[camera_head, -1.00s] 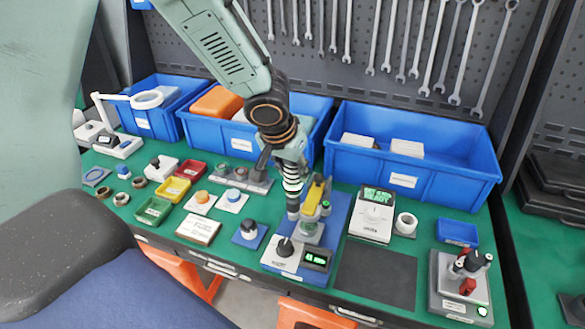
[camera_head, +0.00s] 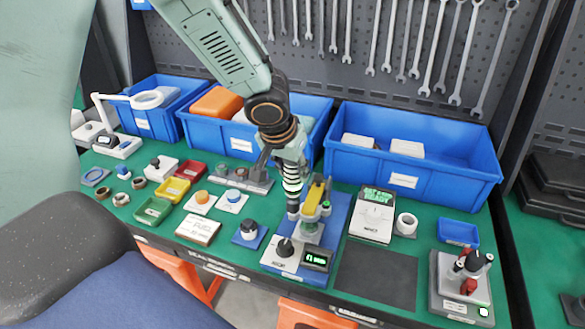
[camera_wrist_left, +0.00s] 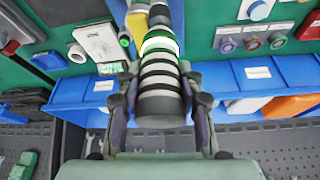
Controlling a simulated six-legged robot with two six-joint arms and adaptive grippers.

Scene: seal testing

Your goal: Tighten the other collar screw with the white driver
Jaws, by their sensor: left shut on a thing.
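My left gripper (camera_head: 291,160) is shut on the white driver (camera_head: 292,185), which has black rings and stands nearly upright, tip down. In the left wrist view the gripper's two fingers flank the driver (camera_wrist_left: 160,85), and a band near its far end glows green-white. The driver's lower end is at the left side of the test fixture (camera_head: 309,226), beside its yellow clamp (camera_head: 314,197). The collar screws are too small or hidden to make out, so I cannot tell whether the tip touches one. My right gripper is not in view.
The fixture's front has a black knob (camera_head: 285,247) and a lit display (camera_head: 316,259). A white device with a green screen (camera_head: 373,215) stands to its right. A dark mat (camera_head: 376,275) is bare. Blue bins (camera_head: 410,180) line the back. Small trays and parts crowd the left.

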